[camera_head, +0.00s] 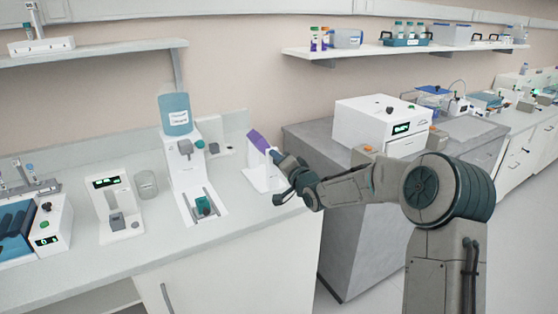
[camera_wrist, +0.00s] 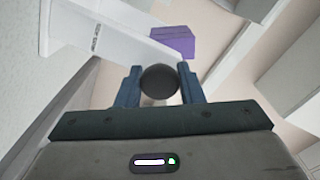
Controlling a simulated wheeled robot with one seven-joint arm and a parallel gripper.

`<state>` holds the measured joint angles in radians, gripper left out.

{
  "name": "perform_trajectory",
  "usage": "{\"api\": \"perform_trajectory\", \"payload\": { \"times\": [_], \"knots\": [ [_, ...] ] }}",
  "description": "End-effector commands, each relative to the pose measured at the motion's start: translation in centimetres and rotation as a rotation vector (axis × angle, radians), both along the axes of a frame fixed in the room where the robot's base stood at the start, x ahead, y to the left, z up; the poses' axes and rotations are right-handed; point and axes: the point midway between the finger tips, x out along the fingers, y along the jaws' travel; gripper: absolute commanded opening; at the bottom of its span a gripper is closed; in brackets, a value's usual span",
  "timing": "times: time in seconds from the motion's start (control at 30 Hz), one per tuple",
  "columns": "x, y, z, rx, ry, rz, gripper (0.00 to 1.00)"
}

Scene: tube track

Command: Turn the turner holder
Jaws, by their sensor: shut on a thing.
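A white stand with a slanted body (camera_head: 262,178) stands at the right end of the left bench, with a purple block (camera_head: 258,141) at its top. I take this to be the turner and its holder. My gripper (camera_head: 274,156) reaches it from the right, close below the purple block. In the wrist view, my gripper (camera_wrist: 160,72) has its two blue fingers on either side of a dark round knob (camera_wrist: 159,81) and is shut on it. The white body (camera_wrist: 110,38) and the purple block (camera_wrist: 173,42) show just beyond the knob. How the knob joins the stand is hidden.
A white dispenser with a blue bottle (camera_head: 175,114) stands left of the stand. A beaker (camera_head: 146,184) and a small white device (camera_head: 116,205) are further left. A grey cabinet bearing a white machine (camera_head: 378,122) is to the right. A wall shelf (camera_head: 395,51) hangs above.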

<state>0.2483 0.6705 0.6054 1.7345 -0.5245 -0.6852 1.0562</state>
Motion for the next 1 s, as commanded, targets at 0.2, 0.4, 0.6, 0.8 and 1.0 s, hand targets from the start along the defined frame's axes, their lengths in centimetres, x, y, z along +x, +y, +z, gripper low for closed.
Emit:
{"api": "perform_trajectory", "payload": {
  "times": [0.2, 0.4, 0.6, 0.8, 1.0],
  "knots": [
    [-0.13, 0.1, -0.4, 0.027, 0.029, 0.003, 0.11],
    [-0.13, 0.13, -0.42, 0.035, 0.033, 0.003, 0.12],
    [-0.13, 0.13, -0.42, 0.035, 0.033, 0.003, 0.11],
    [-0.12, 0.11, -0.41, 0.035, 0.033, 0.003, 0.47],
    [-0.04, -0.03, -0.2, 0.036, 0.029, 0.0, 0.47]
  ]
}}
